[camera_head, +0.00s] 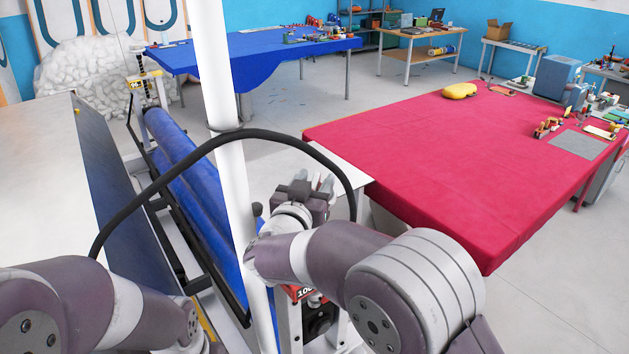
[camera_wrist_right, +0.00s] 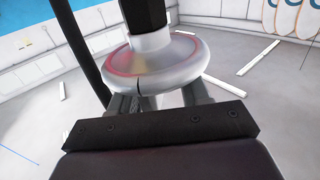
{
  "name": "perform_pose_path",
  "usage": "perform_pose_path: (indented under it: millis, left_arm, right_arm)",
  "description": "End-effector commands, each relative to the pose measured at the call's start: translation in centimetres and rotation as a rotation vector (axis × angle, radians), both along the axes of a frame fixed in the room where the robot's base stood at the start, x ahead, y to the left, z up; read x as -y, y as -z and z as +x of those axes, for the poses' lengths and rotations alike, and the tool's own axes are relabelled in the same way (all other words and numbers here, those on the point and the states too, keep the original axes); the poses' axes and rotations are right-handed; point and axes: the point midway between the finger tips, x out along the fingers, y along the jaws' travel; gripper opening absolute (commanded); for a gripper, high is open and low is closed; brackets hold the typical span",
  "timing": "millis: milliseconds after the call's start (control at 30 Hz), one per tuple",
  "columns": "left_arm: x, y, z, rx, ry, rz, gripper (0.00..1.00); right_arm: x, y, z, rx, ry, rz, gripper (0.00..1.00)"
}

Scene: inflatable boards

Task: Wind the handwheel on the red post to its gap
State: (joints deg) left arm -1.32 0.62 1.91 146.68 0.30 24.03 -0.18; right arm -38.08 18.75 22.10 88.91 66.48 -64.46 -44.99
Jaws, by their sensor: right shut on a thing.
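The handwheel (camera_wrist_right: 150,62) fills the upper middle of the right wrist view. It is a silvery disc with a red ring and a dark notch-like mark on its near rim. A black shaft (camera_wrist_right: 142,14) stands at its middle. My right gripper (camera_wrist_right: 160,97) is shut on the handwheel, with its fingers partly hidden under the rim. In the head view my right gripper (camera_head: 319,186) is at the centre, and the wheel is mostly hidden by it. No clearly red post shows; a red panel (camera_head: 303,293) sits low behind my right arm. My left gripper is out of view.
A white pole (camera_head: 214,75) and a black hose (camera_head: 163,176) cross the head view. A blue roll (camera_head: 190,165) lies on a rack at the left. A red-covered table (camera_head: 420,150) stands close at the right. Grey floor is open beyond.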

Motion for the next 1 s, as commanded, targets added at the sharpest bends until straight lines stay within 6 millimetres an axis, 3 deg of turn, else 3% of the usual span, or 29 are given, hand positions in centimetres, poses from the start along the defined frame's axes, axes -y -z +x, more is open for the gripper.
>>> perform_pose_path:
  millis: [933,967,1000]
  left_arm:
    - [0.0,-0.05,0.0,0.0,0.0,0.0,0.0]
    - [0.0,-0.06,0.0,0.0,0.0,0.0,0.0]
    - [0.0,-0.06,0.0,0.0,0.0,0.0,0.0]
  right_arm:
    - [-0.04,-0.53,0.04,0.01,-0.002,0.003,0.16]
    - [-0.03,-0.53,0.04,0.01,-0.002,0.003,0.53]
    - [-0.03,-0.5,0.04,0.009,-0.002,0.003,0.66]
